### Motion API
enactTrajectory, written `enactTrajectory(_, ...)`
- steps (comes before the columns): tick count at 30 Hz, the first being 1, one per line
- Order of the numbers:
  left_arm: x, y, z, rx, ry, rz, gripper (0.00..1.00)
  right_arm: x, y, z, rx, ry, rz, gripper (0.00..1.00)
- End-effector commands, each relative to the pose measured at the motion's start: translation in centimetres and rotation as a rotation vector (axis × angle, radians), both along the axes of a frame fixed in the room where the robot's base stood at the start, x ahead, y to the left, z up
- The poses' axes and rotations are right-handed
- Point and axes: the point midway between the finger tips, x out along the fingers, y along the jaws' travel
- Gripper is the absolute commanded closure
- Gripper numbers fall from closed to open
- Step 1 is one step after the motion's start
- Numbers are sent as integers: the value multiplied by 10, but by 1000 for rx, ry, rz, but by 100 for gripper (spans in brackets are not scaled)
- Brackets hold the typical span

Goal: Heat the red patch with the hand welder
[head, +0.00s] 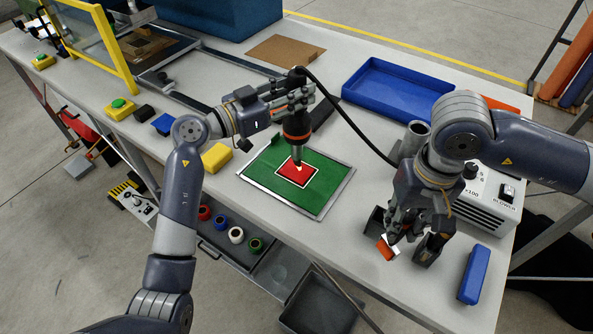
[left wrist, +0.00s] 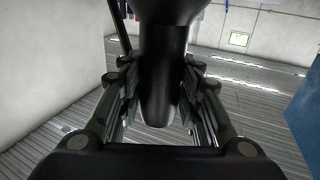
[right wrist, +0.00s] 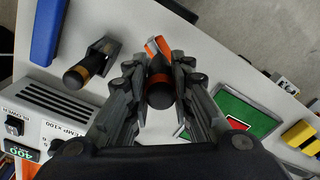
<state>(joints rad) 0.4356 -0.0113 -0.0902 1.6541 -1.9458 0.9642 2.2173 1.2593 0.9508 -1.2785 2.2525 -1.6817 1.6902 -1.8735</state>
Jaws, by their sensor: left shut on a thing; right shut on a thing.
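The hand welder (head: 296,125), black with a red-orange ring, is upright in my left gripper (head: 300,100), which is shut around its body. Its dark body also fills the middle of the left wrist view (left wrist: 160,75). Its pale nozzle points down at the red patch (head: 293,178); whether it touches cannot be told. The patch is a red square with a white border on a green sheet (head: 322,193) in a metal frame. My right gripper (head: 393,236) is shut on a dark-handled tool with an orange end (right wrist: 159,92), held low over the right side of the table.
A black hose runs from the welder toward the grey blower box (head: 484,203). Another black-handled tool (right wrist: 88,66) stands beside my right gripper. A blue tray (head: 385,88), a blue block (head: 473,275) and a yellow block (head: 217,157) lie on the white table.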

Motion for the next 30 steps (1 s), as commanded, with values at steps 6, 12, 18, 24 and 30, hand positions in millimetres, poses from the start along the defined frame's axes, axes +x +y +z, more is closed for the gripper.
enactTrajectory(6,0,0,4,-5,-6,1,100,0,0,0,0,-1,0,100)
enactTrajectory(12,0,0,4,-5,-6,1,100,0,0,1,0,-1,0,100)
enactTrajectory(18,0,0,6,-5,-6,1,100,0,0,3,0,-1,0,100)
enactTrajectory(24,0,0,17,-4,-4,0,100,0,0,20,0,-1,0,100)
enactTrajectory(30,0,0,29,-4,-4,1,100,0,0,38,0,-1,0,100)
